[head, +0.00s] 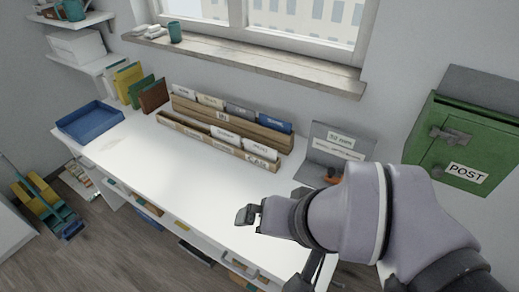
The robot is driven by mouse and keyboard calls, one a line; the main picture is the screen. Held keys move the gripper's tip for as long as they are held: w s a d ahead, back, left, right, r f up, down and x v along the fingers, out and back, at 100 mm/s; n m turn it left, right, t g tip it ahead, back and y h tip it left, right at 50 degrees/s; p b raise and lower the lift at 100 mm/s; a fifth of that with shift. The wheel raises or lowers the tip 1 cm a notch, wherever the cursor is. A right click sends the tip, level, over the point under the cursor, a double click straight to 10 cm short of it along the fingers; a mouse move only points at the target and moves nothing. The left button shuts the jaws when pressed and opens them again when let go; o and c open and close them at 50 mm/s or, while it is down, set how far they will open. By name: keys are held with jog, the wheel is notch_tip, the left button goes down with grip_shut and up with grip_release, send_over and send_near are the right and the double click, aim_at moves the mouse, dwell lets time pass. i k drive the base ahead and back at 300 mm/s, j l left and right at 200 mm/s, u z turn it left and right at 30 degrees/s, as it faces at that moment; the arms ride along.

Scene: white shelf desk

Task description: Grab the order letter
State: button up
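A wooden letter rack (205,146) with two rows stands along the back of the white desk. Its front row holds several white letters, among them one at the right (260,149) and one in the middle (226,136). Its back row holds cream, grey and blue ones. Their printing is too small to read, so I cannot tell which is the order letter. My gripper (248,216) is above the front right part of the desk, in front of the rack and apart from it. I see nothing held, but its fingers show too small to tell whether they are open.
The middle of the white desk (145,155) is clear. A blue tray (90,122) lies at its left end, beside upright coloured folders (130,85). A grey box (338,146) stands at the right, partly behind my arm. A green post box (463,140) hangs on the right wall.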

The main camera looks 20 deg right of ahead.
aim_at(232, 139)
jog(key=i+j+z, duration=0.1)
jog(key=j, duration=0.25)
jog(key=i+j+z, duration=0.15)
jog(key=i+j, duration=0.15)
jog(key=i+j+z, duration=0.1)
jog(key=j, duration=0.3)
jog(key=i+j+z, duration=0.15)
jog(key=j, duration=0.25)
jog(key=i+j+z, duration=0.1)
jog(key=j, duration=0.3)
jog(key=i+j+z, duration=0.15)
jog(key=j, duration=0.25)
jog(key=i, duration=0.1)
